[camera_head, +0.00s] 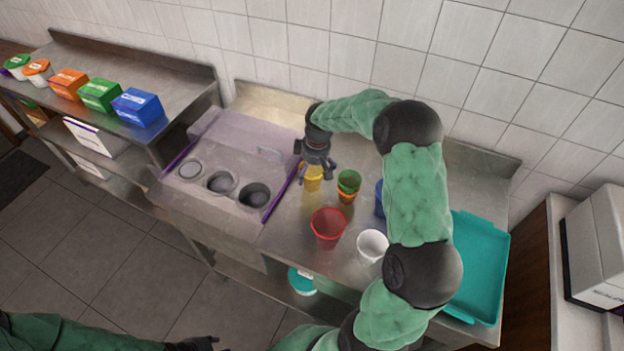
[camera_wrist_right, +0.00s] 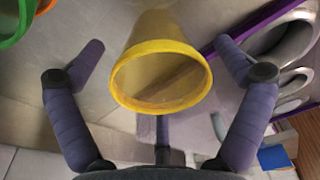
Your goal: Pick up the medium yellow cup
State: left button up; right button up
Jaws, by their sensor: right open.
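The yellow cup (camera_head: 313,179) stands on the steel counter, just right of the purple edge of the topping unit. In the right wrist view the yellow cup (camera_wrist_right: 163,75) is large, its open mouth facing the camera. My right gripper (camera_head: 316,170) is over the cup from the back. In the right wrist view its open fingers (camera_wrist_right: 165,65) are spread on either side of the cup, with visible gaps and no clear contact. My left gripper (camera_head: 196,344) shows only as a dark shape at the bottom edge; its jaws cannot be made out.
Close right of the yellow cup stand a green cup (camera_head: 349,180) with an orange cup (camera_head: 346,197) under it. A red cup (camera_head: 328,228), a white cup (camera_head: 372,246) and a partly hidden blue cup (camera_head: 379,198) are nearby. A teal tray (camera_head: 487,262) lies at right.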

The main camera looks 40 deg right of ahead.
jog(key=shift+f, duration=0.1)
jog(key=c, duration=1)
